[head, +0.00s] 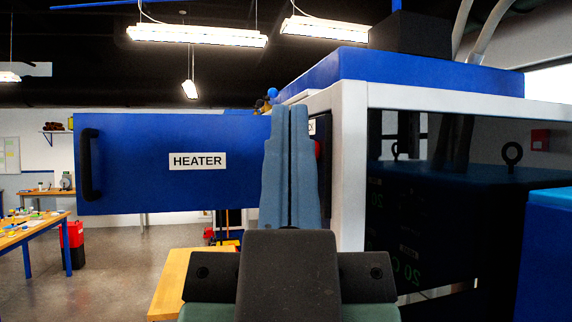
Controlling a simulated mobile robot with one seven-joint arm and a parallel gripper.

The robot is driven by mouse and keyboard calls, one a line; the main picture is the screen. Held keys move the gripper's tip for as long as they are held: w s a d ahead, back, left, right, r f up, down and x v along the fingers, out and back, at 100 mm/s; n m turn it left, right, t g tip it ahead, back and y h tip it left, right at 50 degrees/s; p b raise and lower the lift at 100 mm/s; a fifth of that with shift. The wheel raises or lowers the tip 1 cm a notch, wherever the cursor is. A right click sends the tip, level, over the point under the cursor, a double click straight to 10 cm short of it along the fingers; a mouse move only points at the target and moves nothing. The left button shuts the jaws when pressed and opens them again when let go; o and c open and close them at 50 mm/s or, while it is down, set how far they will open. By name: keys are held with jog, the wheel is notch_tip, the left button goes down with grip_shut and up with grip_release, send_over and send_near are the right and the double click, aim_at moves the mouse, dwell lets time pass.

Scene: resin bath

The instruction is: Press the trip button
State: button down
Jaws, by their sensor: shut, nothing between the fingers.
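My gripper (290,110) is in the middle of the head view, with its two blue-grey fingers pressed together and empty. Just right of the fingers, a narrow strip of a red part (319,150) shows against the white-framed cabinet (352,170); it may be the trip button, but most of it is hidden behind my fingers. I cannot tell whether the fingers touch it. A small white label (312,126) above it is mostly covered. A blue door marked HEATER (130,165) stands to the left of my fingers.
The blue door has a black handle (88,165) at its left end. Dark glass (440,230) fills the cabinet's right side. A wooden surface (178,275) lies low, left of my gripper. A workbench (30,228) and a red-black box (74,240) stand farther left, with open floor between.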

notch_tip(320, 180, down, 7)
jog(key=b, duration=0.7)
jog(key=shift+a+f, duration=0.1)
